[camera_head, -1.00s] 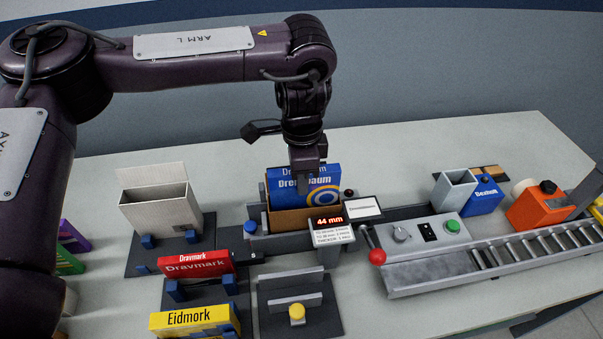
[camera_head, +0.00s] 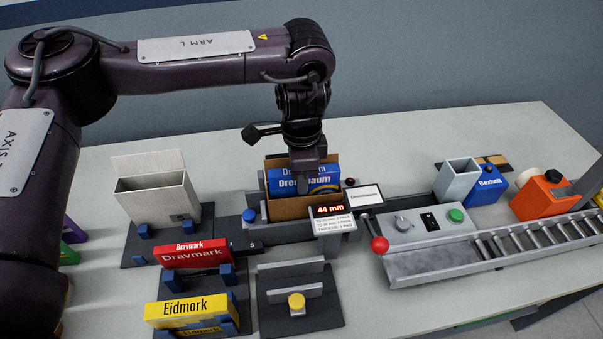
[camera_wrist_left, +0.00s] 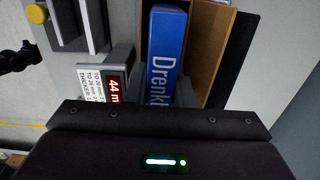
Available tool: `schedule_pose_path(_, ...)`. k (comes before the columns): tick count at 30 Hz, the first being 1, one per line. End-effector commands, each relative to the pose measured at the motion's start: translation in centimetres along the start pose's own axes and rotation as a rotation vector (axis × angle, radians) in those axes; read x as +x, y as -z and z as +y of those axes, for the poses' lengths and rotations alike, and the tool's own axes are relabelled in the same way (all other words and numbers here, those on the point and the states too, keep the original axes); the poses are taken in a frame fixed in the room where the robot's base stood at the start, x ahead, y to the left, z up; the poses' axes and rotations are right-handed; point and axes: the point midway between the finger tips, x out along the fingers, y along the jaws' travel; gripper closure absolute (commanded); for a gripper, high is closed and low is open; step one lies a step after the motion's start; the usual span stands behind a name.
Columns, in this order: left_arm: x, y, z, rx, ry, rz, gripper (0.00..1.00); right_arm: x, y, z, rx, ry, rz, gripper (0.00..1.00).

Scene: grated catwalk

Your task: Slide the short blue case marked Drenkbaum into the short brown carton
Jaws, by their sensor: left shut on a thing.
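The blue case marked Drenkbaum (camera_head: 288,186) stands upright, partly down inside the short brown carton (camera_head: 290,210); its top part shows above the carton's rim. In the left wrist view the blue case (camera_wrist_left: 164,50) lies along one side of the carton (camera_wrist_left: 208,50), with an open gap beside it. My left gripper (camera_head: 304,180) is shut on the top of the case, directly above the carton. My right gripper is not in view.
A display reading 44 mm (camera_head: 332,215) stands in front of the carton. A tall pale carton (camera_head: 158,200) is at left, with the red Drawmark case (camera_head: 195,255) and yellow Eidmork case (camera_head: 190,308) nearer. A roller conveyor (camera_head: 500,245) and orange device (camera_head: 545,195) are at right.

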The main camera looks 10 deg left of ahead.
Motion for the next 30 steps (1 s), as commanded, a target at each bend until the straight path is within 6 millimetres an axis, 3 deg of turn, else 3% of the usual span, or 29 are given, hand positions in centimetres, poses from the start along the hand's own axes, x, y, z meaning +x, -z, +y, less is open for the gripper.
schedule_pose_path(13,0.01,0.02,-0.02,0.0,0.001,0.001,1.0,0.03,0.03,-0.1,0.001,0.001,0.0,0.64)
schedule_pose_path(14,0.01,0.02,-0.02,0.0,0.001,0.001,0.74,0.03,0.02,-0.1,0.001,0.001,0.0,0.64)
schedule_pose_path(19,0.01,0.02,-0.03,0.0,0.001,0.001,0.53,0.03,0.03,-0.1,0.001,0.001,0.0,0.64)
schedule_pose_path(30,-0.04,0.02,-0.17,-0.002,0.005,0.002,0.53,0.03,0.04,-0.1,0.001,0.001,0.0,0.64)
